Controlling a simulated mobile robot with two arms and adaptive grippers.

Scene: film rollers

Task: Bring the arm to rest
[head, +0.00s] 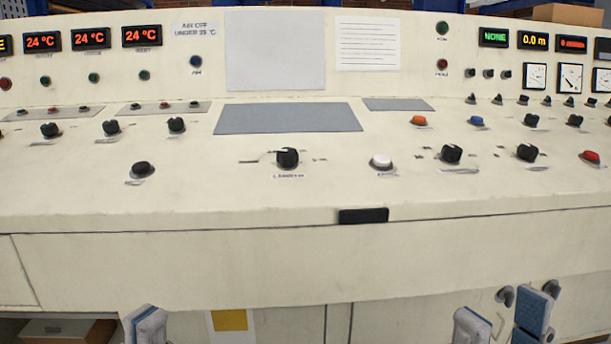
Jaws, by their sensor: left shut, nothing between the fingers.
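Pale blue-grey parts of my left arm and gripper (148,325) show at the bottom left, cut off by the lower edge. The left gripper is shut and empty, low in front of the console. At the bottom right my right gripper (531,308) shows as a blue part with dark rounded pieces on either side. Another blue-grey part of mine stands to its left. I cannot tell whether the right gripper is open or shut. Both are below the console's front edge and apart from its controls.
A wide cream console (290,260) fills the view, with knobs, buttons and displays. A black knob (287,158) and a white button (381,162) sit near the middle. A black block (363,216) is at the front edge. A brown box (68,331) lies low left.

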